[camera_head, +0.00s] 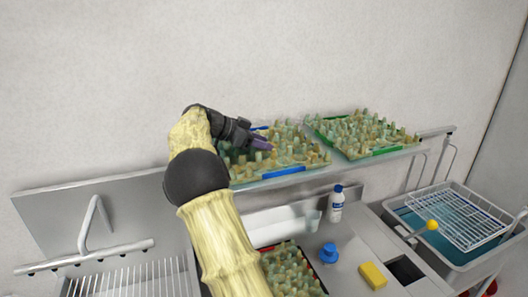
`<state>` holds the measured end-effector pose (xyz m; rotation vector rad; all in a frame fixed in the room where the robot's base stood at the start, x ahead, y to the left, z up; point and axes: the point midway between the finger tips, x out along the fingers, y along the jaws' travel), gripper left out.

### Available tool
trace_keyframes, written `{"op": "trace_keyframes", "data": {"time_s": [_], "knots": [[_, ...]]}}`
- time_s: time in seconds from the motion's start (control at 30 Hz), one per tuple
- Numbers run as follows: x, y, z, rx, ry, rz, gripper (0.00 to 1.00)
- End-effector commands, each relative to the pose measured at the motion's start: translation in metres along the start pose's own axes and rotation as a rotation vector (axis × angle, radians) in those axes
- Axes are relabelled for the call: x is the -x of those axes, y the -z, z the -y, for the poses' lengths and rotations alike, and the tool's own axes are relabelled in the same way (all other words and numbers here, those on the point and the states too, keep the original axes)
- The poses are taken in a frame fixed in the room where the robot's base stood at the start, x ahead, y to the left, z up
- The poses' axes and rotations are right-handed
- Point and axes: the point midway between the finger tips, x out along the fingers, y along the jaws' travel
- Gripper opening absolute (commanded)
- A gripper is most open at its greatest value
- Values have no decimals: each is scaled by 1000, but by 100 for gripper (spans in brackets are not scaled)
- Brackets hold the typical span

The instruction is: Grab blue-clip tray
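The blue-clip tray (284,172) rests on the raised shelf left of centre. It is filled with many greenish-tan upright pieces, and a blue clip shows on its front edge. Another bit of blue shows at its back edge. My gripper (264,142), dark with purple fingers, is over the left-middle part of this tray, at about the height of the pieces' tops. I cannot tell whether it touches them or whether the fingers are open. My arm hides the tray's left end.
A green-clip tray (385,151) stands to the right on the same shelf (345,168). Below are another filled tray, partly behind my arm, a white bottle (336,203), a blue-capped item (329,253), a yellow sponge (373,275), and a sink with a wire rack (462,218) at right.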

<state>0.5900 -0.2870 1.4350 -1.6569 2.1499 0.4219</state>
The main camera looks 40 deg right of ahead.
Motion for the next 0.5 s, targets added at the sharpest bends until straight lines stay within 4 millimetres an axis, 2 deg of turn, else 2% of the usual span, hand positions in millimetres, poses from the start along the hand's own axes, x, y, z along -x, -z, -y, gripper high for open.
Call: {"op": "trace_keyframes", "data": {"time_s": [0.17, 0.37, 0.4, 0.5], "knots": [[0, 0, 0, 0, -1, 0, 39], [2, -1, 1, 2, 4, 0, 4], [3, -1, 1, 2, 4, 0, 0], [2, -2, 1, 2, 4, 0, 0]]}}
